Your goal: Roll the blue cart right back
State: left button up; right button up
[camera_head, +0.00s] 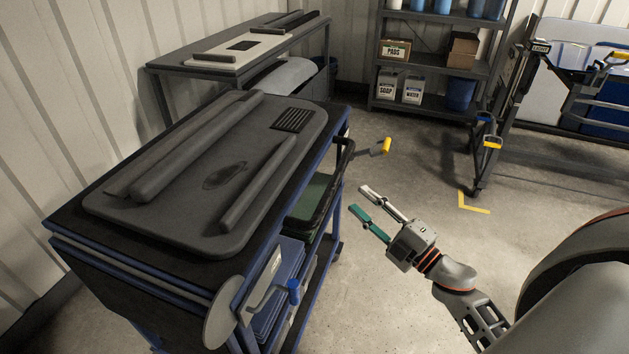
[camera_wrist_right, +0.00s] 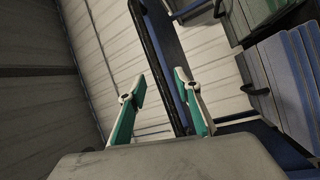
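The blue cart (camera_head: 318,250) stands at the left, with a blue frame and a dark top. A black handle bar (camera_head: 341,168) runs along its right side. My right gripper (camera_head: 358,200) is open and empty just right of this bar, its fingers pointing towards the cart. In the right wrist view, the black bar (camera_wrist_right: 152,40) and a blue frame part lie beyond and between the open fingertips (camera_wrist_right: 160,85). The bar appears apart from the fingers; the exact gap is unclear. My left gripper is not in view.
A dark tray (camera_head: 215,215) with long bars lies on the cart. Crank levers with a blue knob (camera_head: 293,291) and a yellow knob (camera_head: 386,146) stick out. A bench (camera_head: 170,68) stands behind, shelves (camera_head: 430,115) at the back, another cart (camera_head: 550,140) at right. Floor between is clear.

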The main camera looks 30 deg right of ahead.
aim_at(337, 177)
jog(key=shift+w+a+r+n+y, duration=0.3)
jog(key=shift+w+a+r+n, duration=0.2)
jog(key=shift+w, duration=1)
jog(key=shift+w+a+r+n+y, duration=0.3)
jog(key=shift+w+r+n, duration=0.25)
jog(key=shift+w, duration=0.95)
jog(key=shift+w+a+r+n+y, duration=0.35)
jog(key=shift+w+n, duration=0.3)
jog(key=shift+w, duration=0.85)
grip_shut()
